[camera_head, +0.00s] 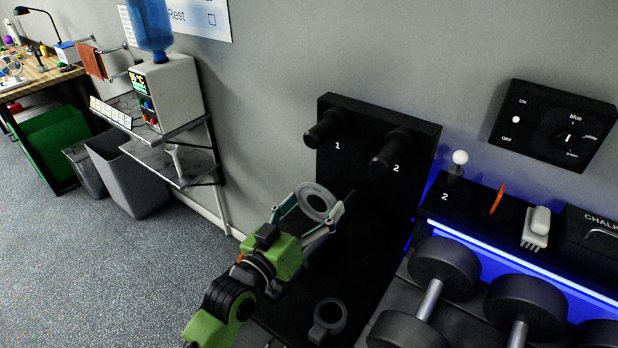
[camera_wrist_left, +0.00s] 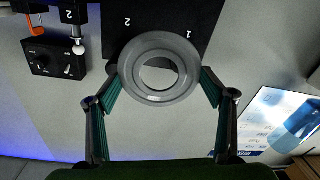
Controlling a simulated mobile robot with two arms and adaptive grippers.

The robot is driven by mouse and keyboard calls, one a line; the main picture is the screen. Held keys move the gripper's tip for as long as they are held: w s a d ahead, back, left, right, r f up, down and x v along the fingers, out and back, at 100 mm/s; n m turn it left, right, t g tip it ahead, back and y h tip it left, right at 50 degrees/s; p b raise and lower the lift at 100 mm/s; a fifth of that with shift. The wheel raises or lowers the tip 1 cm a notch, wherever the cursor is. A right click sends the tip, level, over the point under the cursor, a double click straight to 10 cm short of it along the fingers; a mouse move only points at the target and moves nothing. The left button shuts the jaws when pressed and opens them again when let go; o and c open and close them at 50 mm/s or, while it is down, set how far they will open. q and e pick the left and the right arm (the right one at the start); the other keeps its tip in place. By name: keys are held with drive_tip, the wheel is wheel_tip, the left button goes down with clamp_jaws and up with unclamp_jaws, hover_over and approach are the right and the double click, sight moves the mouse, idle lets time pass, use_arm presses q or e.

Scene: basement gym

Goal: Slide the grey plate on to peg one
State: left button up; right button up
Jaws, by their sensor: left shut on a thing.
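The grey plate (camera_head: 316,201) is a ring with a large central hole. My left gripper (camera_head: 311,212) is shut on its rim. In the left wrist view the plate (camera_wrist_left: 160,68) sits between the two fingers (camera_wrist_left: 158,85). Peg one (camera_head: 322,128) is a black peg beside the label 1 on the upright black board (camera_head: 368,110). The plate is held below peg one and apart from it in the head view. Peg two (camera_head: 391,151) is bare, to the right. My right gripper is not in view.
A dark ring-shaped piece (camera_head: 328,318) lies on the black base. Dumbbells (camera_head: 443,270) and a blue-lit ledge (camera_head: 520,262) holding small items are at the right. A shelf with a water dispenser (camera_head: 168,92) stands at the left.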

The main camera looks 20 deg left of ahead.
sight(309, 139)
use_arm(q)
drive_tip(key=s+a+f+n+y+b, duration=0.1)
drive_tip(key=s+a+n+y+b, duration=0.15)
drive_tip(key=s, duration=0.55)
drive_tip(key=w+r+m+h+p, duration=0.1)
drive_tip(key=w, duration=0.2)
drive_tip(key=w+d+m+p, duration=0.1)
drive_tip(key=w, duration=0.3)
drive_tip(key=w+d+r+m+h+p, duration=0.1)
drive_tip(key=w, duration=0.3)
drive_tip(key=shift+w+r+h, duration=0.15)
drive_tip(key=shift+r+h, duration=0.15)
drive_tip(key=shift+h, duration=0.35)
drive_tip(key=w+a+r, duration=0.1)
drive_tip(key=w, duration=0.2)
drive_tip(key=w+a+r+p, duration=0.1)
drive_tip(key=w+a+r, duration=0.1)
drive_tip(key=w, duration=0.1)
drive_tip(key=w+a+r+p, duration=0.1)
drive_tip(key=w+a, duration=0.1)
drive_tip(key=w, duration=0.1)
drive_tip(key=shift+r, duration=0.15)
drive_tip(key=shift+w+a+r, duration=0.25)
drive_tip(key=shift+a+r, duration=0.05)
drive_tip(key=shift+r, duration=0.05)
drive_tip(key=shift+d, duration=0.1)
drive_tip(key=shift+s, duration=0.1)
